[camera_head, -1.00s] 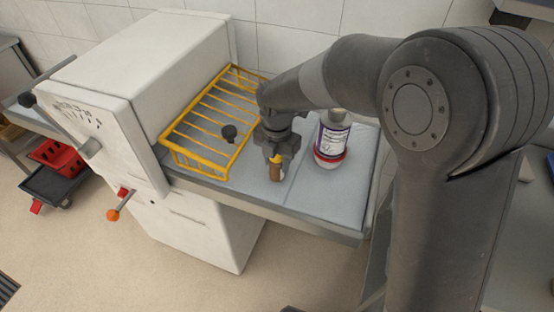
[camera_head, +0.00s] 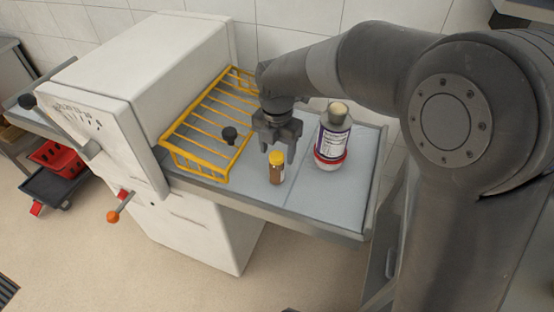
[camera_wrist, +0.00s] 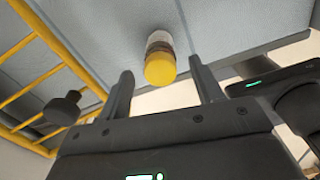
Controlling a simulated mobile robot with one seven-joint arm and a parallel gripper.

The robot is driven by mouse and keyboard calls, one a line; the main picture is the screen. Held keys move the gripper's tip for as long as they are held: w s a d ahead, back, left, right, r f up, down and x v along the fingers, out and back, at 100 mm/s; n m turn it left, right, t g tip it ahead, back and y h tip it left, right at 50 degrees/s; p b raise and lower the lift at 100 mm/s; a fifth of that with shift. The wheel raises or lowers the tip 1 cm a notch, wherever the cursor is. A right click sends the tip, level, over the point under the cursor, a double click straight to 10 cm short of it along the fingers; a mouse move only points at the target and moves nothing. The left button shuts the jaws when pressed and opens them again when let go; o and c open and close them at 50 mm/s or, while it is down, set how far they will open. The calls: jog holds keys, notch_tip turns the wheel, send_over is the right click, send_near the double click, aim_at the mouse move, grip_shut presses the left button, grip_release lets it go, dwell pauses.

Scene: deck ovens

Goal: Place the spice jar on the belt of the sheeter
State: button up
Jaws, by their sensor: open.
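The spice jar (camera_head: 276,169) is a small brown jar with a yellow cap. It stands upright on the grey belt (camera_head: 318,200) of the white sheeter (camera_head: 150,75). My gripper (camera_head: 278,153) is open and empty, above and just behind the jar in the head view. In the wrist view the jar's yellow cap (camera_wrist: 160,69) shows beyond and between the two spread fingers (camera_wrist: 160,88), apart from them.
A yellow wire guard (camera_head: 205,130) with a black knob (camera_head: 230,134) lies left of the jar. A white bottle with a purple label (camera_head: 332,140) and a red band stands close on the right. The belt's front part is clear.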

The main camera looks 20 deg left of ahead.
notch_tip(320, 180, up, 7)
jog(key=shift+d, duration=0.15)
jog(key=s+d+r+m+t, duration=0.1)
jog(key=s+d+r+m, duration=0.15)
jog(key=d+m, duration=0.65)
jog(key=s+d+r+m+t, duration=0.15)
jog(key=d+r+m, duration=0.25)
jog(key=d+m, duration=0.55)
jog(key=s+d+m+t, duration=0.1)
jog(key=s+d+m, duration=0.4)
jog(key=d+m, duration=0.3)
jog(key=s+d+f+m+t, duration=0.1)
jog(key=s+d+m+t, duration=0.1)
jog(key=s+d+m, duration=0.3)
jog(key=shift+s+d+f+m, duration=0.15)
jog(key=shift+d+f+m, duration=0.15)
jog(key=shift+d+m, duration=1.05)
